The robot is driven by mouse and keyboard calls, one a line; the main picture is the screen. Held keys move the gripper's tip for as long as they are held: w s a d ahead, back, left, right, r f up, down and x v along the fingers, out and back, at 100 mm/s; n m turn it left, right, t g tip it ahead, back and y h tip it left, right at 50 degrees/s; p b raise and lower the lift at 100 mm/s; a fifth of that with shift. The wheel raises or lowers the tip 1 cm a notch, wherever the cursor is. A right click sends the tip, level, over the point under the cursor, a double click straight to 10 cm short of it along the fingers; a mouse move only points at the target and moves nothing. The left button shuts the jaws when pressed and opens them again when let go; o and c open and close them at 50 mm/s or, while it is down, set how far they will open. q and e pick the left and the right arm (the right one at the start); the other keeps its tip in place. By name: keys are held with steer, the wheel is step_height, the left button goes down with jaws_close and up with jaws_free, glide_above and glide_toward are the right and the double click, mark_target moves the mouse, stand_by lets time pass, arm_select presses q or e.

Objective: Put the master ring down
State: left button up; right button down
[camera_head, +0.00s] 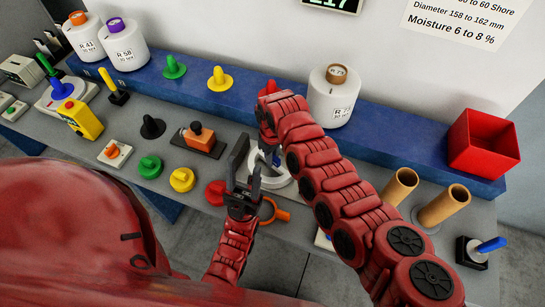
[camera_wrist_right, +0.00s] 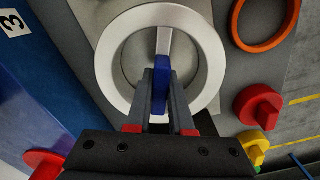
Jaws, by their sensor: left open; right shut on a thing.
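The white master ring (camera_wrist_right: 108,62) has a crossbar and a blue grip (camera_wrist_right: 161,85). In the right wrist view my right gripper (camera_wrist_right: 160,78) is shut on the blue grip. The ring shows over a grey plate (camera_wrist_right: 150,52); I cannot tell whether it touches it. In the head view part of the white ring (camera_head: 284,181) shows behind my right arm, which hides the right gripper's tips. My left gripper (camera_head: 246,163) is open and empty, just left of the ring in the head view.
An orange ring (camera_head: 281,214) lies by the bench's front edge. Red (camera_head: 215,192), yellow (camera_head: 181,180) and green (camera_head: 150,167) knobs stand to the left. A white bobbin (camera_head: 331,105) and a red bin (camera_head: 484,145) stand on the blue ledge. Two brown tubes stand at right.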

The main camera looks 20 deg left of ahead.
steer(key=shift+f, duration=0.15)
steer(key=c, duration=0.8)
jaws_free()
steer(key=shift+r, duration=0.4)
step_height(320, 180, up, 11)
steer(key=b, duration=0.3)
steer(key=shift+w, duration=0.1)
steer(key=shift+r, duration=0.3)
